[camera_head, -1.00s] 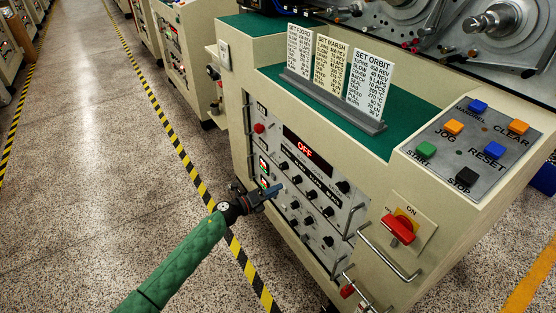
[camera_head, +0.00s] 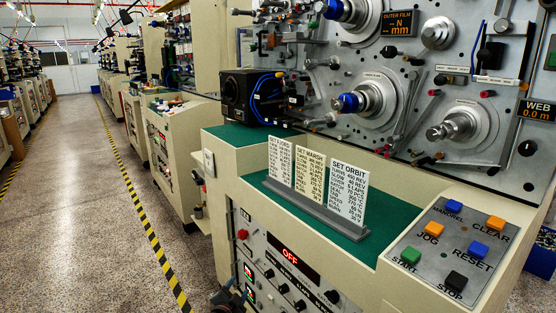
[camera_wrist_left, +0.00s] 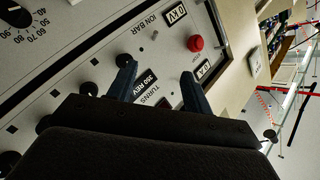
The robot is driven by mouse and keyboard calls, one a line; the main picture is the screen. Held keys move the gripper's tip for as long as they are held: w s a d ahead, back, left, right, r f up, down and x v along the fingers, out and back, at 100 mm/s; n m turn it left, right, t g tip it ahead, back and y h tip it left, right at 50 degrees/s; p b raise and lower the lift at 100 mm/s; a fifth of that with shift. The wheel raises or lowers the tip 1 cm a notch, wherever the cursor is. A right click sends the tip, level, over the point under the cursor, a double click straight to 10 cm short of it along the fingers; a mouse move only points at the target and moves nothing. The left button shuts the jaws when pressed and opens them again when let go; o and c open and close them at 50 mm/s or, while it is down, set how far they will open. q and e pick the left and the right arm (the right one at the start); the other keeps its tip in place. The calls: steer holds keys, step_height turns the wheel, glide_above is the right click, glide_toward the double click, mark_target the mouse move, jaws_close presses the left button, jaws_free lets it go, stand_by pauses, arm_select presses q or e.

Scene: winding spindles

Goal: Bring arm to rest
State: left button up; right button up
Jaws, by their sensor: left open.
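My left gripper (camera_head: 228,298) shows only in part at the bottom edge of the head view, low in front of the control panel (camera_head: 262,240). In the left wrist view my left gripper (camera_wrist_left: 157,75) has two dark blue fingers spread apart with nothing between them. I cannot tell whether the fingertips touch the panel. My right gripper is in neither view.
The display (camera_head: 290,256) reads OFF. A red button (camera_wrist_left: 195,43) and black knobs (camera_head: 299,305) stick out from the panel. Three cards stand in a grey holder (camera_head: 310,215) on the green top. Spindles (camera_head: 365,97) sit on the upright plate behind. The aisle (camera_head: 85,200) at left is clear.

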arm_select(q)
steer(key=s+d+f+n+g, duration=0.3)
steer(key=s+f, duration=0.7)
steer(key=s, duration=0.7)
steer(key=s+d+f+n+g, duration=0.2)
steer(key=s+f+n+g, duration=0.15)
steer(key=s+f, duration=1)
steer(key=s+d+f+n+g, duration=0.35)
steer(key=s+f, duration=0.35)
steer(key=s, duration=1.2)
steer(key=s+a+r+g+y+p, duration=0.1)
steer(key=a+r+p, duration=0.2)
steer(key=r, duration=0.9)
steer(key=s+a+r+g+p, duration=0.1)
steer(key=r+p, duration=0.5)
steer(key=r, duration=0.7)
steer(key=s+a+r+g+y+p, duration=0.1)
steer(key=a+r+p, duration=0.3)
steer(key=r, duration=0.8)
steer(key=shift+a+r+g+y+p, duration=0.25)
steer(key=shift+a+g+y+p, duration=0.1)
steer(key=shift+g, duration=0.25)
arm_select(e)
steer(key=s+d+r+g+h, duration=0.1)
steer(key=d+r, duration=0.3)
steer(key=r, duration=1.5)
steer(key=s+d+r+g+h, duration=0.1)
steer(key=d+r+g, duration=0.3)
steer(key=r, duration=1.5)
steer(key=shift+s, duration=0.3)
